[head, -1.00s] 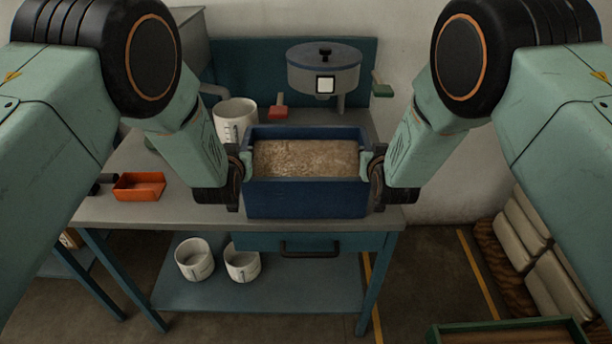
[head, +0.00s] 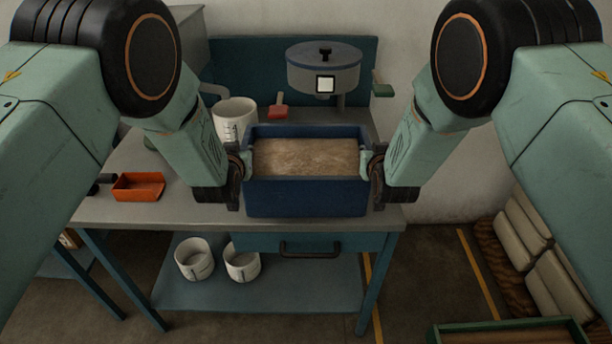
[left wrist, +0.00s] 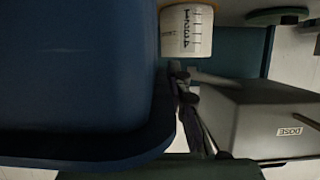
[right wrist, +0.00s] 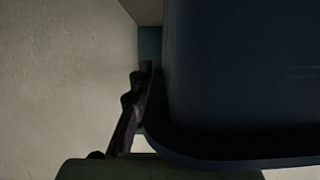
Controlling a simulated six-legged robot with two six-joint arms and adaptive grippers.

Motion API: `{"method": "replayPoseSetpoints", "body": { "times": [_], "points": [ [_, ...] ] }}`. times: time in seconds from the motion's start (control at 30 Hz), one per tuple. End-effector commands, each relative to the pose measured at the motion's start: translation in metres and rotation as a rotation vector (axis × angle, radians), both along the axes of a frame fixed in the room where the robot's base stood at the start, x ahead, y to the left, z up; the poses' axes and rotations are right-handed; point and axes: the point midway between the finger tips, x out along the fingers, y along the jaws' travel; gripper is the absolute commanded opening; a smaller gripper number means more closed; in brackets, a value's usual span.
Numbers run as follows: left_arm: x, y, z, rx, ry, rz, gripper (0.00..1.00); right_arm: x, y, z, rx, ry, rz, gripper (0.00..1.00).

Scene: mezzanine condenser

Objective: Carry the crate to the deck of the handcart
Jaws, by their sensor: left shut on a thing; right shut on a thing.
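The blue crate (head: 306,198) is level between my two grippers at the front of the workbench in the head view, filled with a tan, grainy-looking material (head: 305,157). My left gripper (head: 240,172) is shut on its left side wall and my right gripper (head: 374,172) on its right side wall. The crate wall and rim fill much of the left wrist view (left wrist: 75,75) and the right wrist view (right wrist: 240,75). I cannot tell whether its bottom touches the bench. I cannot make out a handcart for sure.
The workbench (head: 150,208) holds a white measuring cup (head: 235,118), an orange tray (head: 138,187) and a round grey device (head: 323,72). Two white cups stand on its lower shelf (head: 290,285). A green-rimmed surface (head: 510,328) shows at bottom right, near stacked pale sacks (head: 525,217).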

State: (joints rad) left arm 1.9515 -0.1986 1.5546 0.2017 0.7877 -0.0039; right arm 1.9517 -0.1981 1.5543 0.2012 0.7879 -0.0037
Motion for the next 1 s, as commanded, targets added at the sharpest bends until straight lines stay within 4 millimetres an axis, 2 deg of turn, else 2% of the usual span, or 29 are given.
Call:
{"method": "replayPoseSetpoints", "body": {
  "times": [0.03,0.7,1.0],
  "points": [
    [0.002,0.0,0.006,0.001,-0.008,-0.001,0.0,0.001,0.0,0.005,0.0,-0.006,0.0,0.0],
    [0.003,0.0,0.044,0.001,-0.013,0.0,0.0,0.002,0.0,0.043,-0.001,-0.009,0.001,0.0],
    [0.003,0.0,0.054,0.0,-0.013,0.0,0.0,0.002,0.0,0.053,-0.001,-0.01,0.001,0.0]
  ]
}}
